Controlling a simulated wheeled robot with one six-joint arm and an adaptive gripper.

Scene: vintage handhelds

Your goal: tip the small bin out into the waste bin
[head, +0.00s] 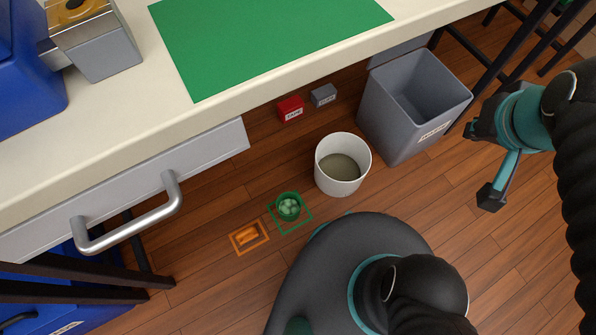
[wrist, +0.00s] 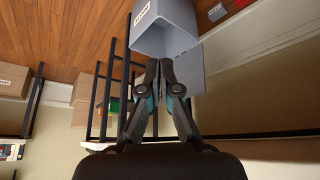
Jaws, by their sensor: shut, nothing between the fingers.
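The grey rectangular waste bin (head: 392,128), with a white label on its front, stands upright on the floor by the table and looks empty. A small white round bin (head: 342,184) stands upright on the floor left of it, with a grey-brown layer inside. My gripper (wrist: 159,68) is shut and empty. It is at the right in the head view, right of the waste bin and well apart from the white bin. The wrist view shows the waste bin (wrist: 165,40) beyond the fingertips; the white bin is not in that view.
A green cup (head: 288,207) with pale round pieces stands in a green floor square. A red box (head: 290,110) and a grey box (head: 323,95) lie under the table edge (head: 240,95). Dark table legs stand at right.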

